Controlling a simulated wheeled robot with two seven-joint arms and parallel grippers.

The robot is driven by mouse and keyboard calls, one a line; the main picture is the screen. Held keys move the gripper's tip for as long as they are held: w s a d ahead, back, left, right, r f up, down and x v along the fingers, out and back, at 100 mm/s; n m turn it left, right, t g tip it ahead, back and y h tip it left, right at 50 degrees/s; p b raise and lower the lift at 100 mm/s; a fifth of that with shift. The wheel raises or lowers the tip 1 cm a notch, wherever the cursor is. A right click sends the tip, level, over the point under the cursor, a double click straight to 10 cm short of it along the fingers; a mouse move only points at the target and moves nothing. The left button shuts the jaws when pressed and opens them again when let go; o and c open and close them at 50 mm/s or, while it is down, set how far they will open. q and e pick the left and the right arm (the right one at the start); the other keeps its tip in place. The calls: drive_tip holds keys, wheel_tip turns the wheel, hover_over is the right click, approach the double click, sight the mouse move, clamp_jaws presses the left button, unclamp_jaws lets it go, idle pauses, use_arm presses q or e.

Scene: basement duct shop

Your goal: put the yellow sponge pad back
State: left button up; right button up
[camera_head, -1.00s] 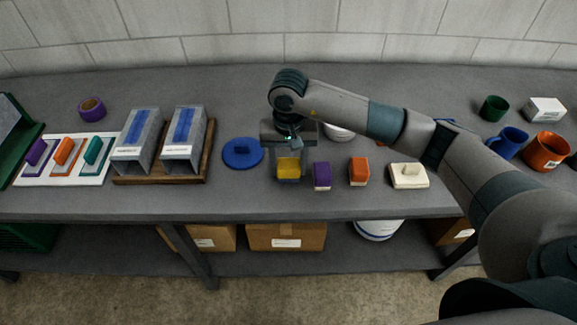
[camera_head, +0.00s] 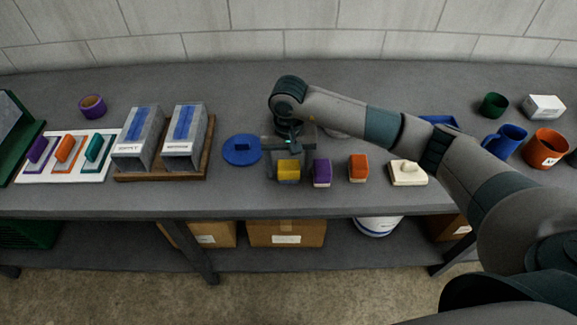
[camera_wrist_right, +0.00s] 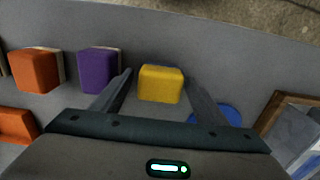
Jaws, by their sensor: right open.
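The yellow sponge pad (camera_head: 288,168) is a small block near the front of the grey bench, at the left end of a row of pads. It also shows in the right wrist view (camera_wrist_right: 161,84). My right gripper (camera_head: 289,158) is over it, pointing down and open. In the right wrist view the open fingers (camera_wrist_right: 161,79) stand on either side of the yellow pad, with visible gaps. The pad's underside is hidden. My left gripper is not in view.
To the right stand a purple pad (camera_head: 322,174), an orange pad (camera_head: 358,169) and a cream block with a knob (camera_head: 407,174). A blue disc (camera_head: 240,151) lies left of the gripper. Mugs stand far right.

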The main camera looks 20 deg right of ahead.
sight(288, 165)
drive_tip(key=shift+r, duration=0.1)
drive_tip(key=shift+r+p, duration=0.1)
drive_tip(key=shift+p, duration=0.2)
drive_tip(key=shift+r+b, duration=0.15)
drive_tip(key=shift+b, duration=0.15)
wheel_tip(288, 165, up, 10)
drive_tip(key=b, duration=0.4)
drive_tip(key=shift+r+b, duration=0.1)
drive_tip(key=shift+b, duration=0.25)
drive_tip(key=shift+r, duration=0.7)
